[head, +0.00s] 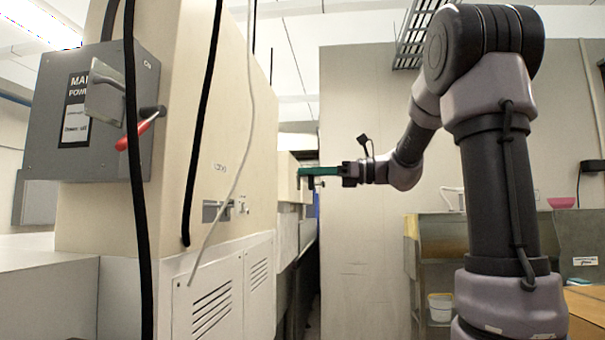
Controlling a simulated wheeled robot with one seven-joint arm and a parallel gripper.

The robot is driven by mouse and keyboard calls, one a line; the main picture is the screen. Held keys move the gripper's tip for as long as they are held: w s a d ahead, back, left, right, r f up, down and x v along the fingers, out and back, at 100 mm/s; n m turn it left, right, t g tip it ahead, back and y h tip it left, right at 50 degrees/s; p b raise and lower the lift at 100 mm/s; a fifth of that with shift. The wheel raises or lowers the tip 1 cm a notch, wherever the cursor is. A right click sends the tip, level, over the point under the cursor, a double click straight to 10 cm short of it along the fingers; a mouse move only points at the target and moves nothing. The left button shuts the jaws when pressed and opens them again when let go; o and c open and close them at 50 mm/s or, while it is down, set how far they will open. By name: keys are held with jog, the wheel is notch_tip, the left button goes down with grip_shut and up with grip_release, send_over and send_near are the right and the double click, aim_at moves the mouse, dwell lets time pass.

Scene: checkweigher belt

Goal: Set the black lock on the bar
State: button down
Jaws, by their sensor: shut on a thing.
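My gripper (344,173) reaches left from my arm, level, to the beige machine cabinet in the middle of the view. A long teal piece extends from it; I cannot tell whether this is its fingers or a separate part. A small black piece, which looks like the black lock (311,183), hangs under the far end of the teal piece, and my gripper appears shut on it. It is too small to tell its exact shape or whether it touches the machine. I cannot make out the bar at this distance.
The tall beige cabinet (170,190) fills the left, with a grey power box (55,110) and a red-tipped lever (138,133). Black cables and a white cable hang in front. A shelf unit (440,235) with a white bucket (440,307) stands behind my arm.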

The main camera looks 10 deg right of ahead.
jog(key=v, duration=0.8)
dwell(0.4)
jog(key=shift+d, duration=0.1)
jog(key=w+f+m+t+h, duration=0.5)
jog(key=w+f+m+t, duration=0.15)
jog(key=w+f, duration=1.4)
jog(key=s+d+f+m+t+h, duration=0.1)
jog(key=f+h, duration=0.5)
jog(key=f, duration=1)
jog(key=s+d+f+m+t+h, duration=0.1)
jog(key=f+m+t+h, duration=0.3)
jog(key=f, duration=1.2)
jog(key=shift+s+m+h, duration=0.6)
jog(key=shift+m+h, duration=0.4)
jog(key=shift+m, duration=0.25)
jog(key=shift+d, duration=0.1)
